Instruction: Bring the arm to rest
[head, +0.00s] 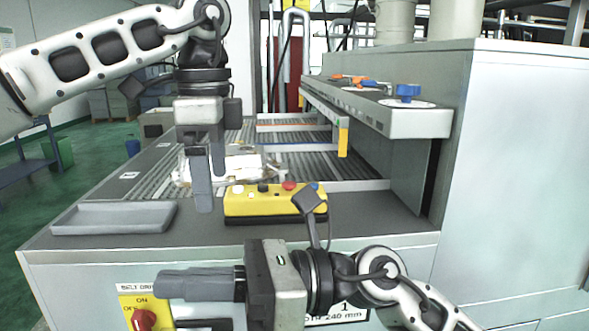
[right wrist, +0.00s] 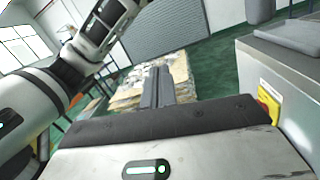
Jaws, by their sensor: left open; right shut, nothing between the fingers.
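My left gripper (head: 207,190) hangs with its fingers pointing down over the front of the machine's belt, left of the yellow button box. It is open, with nothing seen between its fingers.
An empty grey tray (head: 75,226) lies on the ledge at left. The yellow button box (head: 270,205) stands on the ledge, above my right arm. A red rotary switch (head: 143,320) is on the front panel below my right gripper. A tall grey housing (head: 520,180) bounds the right side.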

